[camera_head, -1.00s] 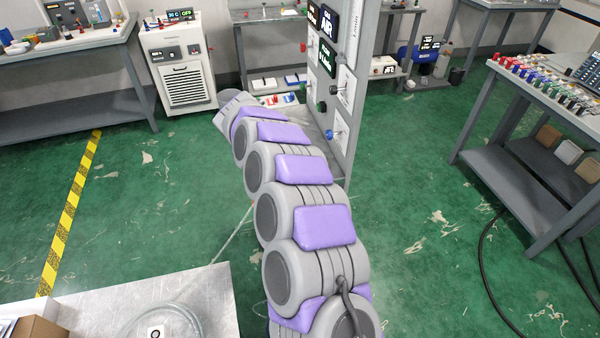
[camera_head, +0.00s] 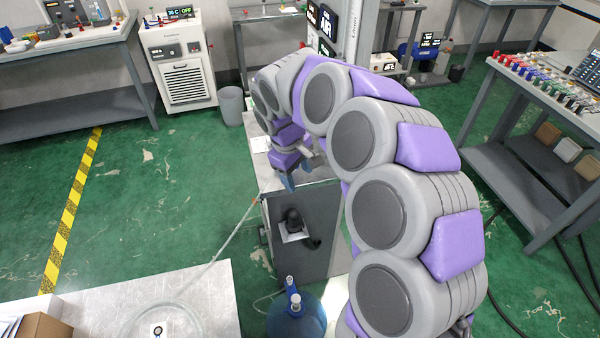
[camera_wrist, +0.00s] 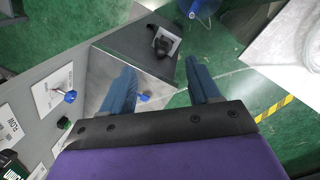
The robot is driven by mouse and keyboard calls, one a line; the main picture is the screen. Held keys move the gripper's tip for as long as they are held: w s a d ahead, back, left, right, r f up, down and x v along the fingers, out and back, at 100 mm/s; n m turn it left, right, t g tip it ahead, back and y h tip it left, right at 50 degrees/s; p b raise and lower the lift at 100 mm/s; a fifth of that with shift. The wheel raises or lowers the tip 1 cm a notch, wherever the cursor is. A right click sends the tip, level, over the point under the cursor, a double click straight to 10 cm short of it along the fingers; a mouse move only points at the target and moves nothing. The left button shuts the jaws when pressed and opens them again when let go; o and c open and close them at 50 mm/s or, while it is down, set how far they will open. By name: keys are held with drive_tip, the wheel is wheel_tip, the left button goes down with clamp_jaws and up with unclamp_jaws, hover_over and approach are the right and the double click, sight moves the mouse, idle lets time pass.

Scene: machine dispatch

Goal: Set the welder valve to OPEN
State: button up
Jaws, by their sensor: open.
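My gripper (camera_head: 301,172) hangs above the metal-topped stand beside the tall panel. In the wrist view my gripper (camera_wrist: 162,82) shows its two blue fingers spread apart, with nothing between them. A blue-knobbed valve (camera_wrist: 70,96) on a white label sits on the grey panel to the left of the fingers. A second blue knob (camera_wrist: 145,97) shows near the left finger. A black handle (camera_wrist: 162,44) on a white plate is on the dark stand front; it also shows in the head view (camera_head: 293,222). I cannot tell which one is the welder valve.
The stand's metal top (camera_head: 268,172) lies under my gripper. A blue bottle (camera_head: 297,318) stands in front of it. A metal table (camera_head: 215,300) is at the lower left. My arm hides most of the panel. Green floor is clear to the left.

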drive_tip(key=shift+s+d+r, duration=0.35)
drive_tip(key=shift+s+r, duration=0.1)
drive_tip(key=shift+s, duration=0.3)
drive_tip(key=s+d+r+m+g+y, duration=0.15)
drive_tip(key=s+d, duration=0.25)
drive_tip(key=s, duration=0.4)
drive_tip(key=s+d+r+m+h, duration=0.1)
drive_tip(key=s+d+r+m, duration=0.2)
drive_tip(key=s, duration=0.5)
drive_tip(key=s+d+f+m, duration=0.1)
drive_tip(key=s+d+m, duration=0.1)
drive_tip(key=s, duration=0.7)
drive_tip(key=s+d+f+m+g+y, duration=0.1)
drive_tip(key=s+d+m, duration=0.2)
drive_tip(key=s, duration=0.6)
drive_tip(key=shift+d+f+m, duration=0.35)
drive_tip(key=shift+d, duration=0.4)
